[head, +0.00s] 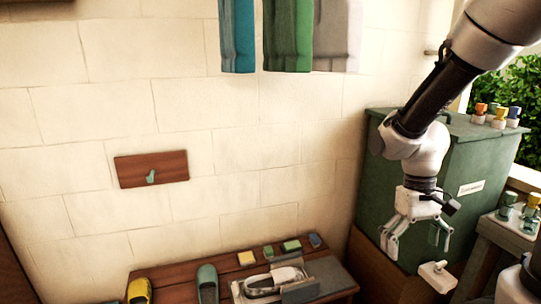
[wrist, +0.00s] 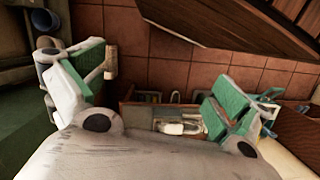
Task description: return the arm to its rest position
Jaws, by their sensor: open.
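My gripper (head: 416,238) hangs at the end of my arm at the right of the head view, fingers pointing down. It is open, with its two fingers spread and nothing between them. In the head view it is in front of the green cabinet and to the right of the shoe bench. In the wrist view my gripper (wrist: 150,95) shows green pads on both fingers, with tiled floor and part of the bench between and beyond them.
A wooden bench (head: 178,294) holds a yellow shoe (head: 139,290), a teal shoe (head: 207,284), a pale shoe (head: 274,281) and small blocks. A green cabinet (head: 375,190) carries small coloured items. A side table (head: 500,232) stands right.

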